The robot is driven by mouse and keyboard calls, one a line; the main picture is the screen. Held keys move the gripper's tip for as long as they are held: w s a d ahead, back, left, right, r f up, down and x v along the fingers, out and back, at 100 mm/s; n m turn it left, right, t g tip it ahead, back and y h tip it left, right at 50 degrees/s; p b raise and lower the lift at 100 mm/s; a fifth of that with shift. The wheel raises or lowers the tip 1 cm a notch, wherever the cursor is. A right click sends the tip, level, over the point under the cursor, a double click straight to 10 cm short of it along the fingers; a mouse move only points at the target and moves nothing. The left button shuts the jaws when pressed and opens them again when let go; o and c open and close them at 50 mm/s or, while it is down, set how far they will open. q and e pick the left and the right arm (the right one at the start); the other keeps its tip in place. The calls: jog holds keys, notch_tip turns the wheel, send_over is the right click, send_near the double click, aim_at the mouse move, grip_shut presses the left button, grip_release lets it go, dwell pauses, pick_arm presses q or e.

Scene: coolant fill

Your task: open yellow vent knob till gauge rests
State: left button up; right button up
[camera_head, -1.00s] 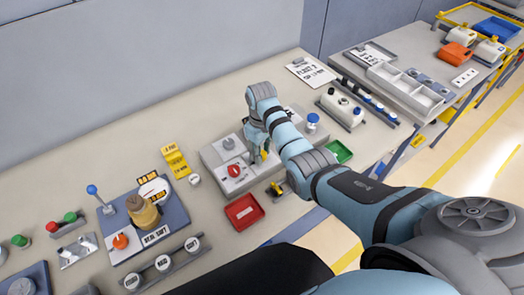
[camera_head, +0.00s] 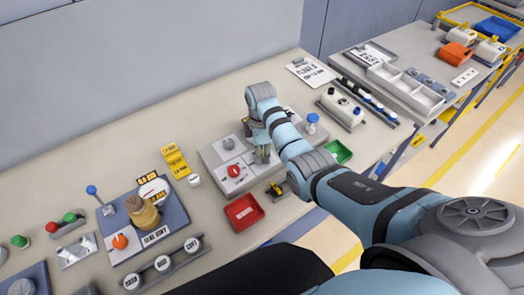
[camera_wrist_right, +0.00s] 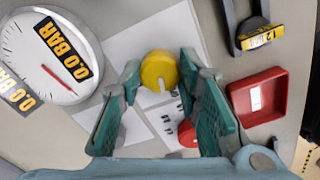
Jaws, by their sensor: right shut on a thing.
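My left gripper is not in view.
A red knob (camera_head: 234,170) sits on the panel, close to my right fingers. A red tray (camera_head: 243,212) lies in front of it. A green tray (camera_head: 340,151) and a blue-topped knob (camera_head: 312,122) are to the right. Another fixture (camera_head: 177,222) stands at left.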

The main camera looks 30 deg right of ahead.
jog(key=shift+a+n, duration=0.1)
jog(key=shift+n, duration=0.9)
jog(key=shift+f, duration=0.1)
jog(key=o, duration=1.1)
jog(key=shift+a, duration=0.1)
jog(key=shift+o, duration=0.2)
jog(key=shift+r, duration=0.4)
notch_tip(320, 180, up, 7)
jog(key=shift+f, duration=0.1)
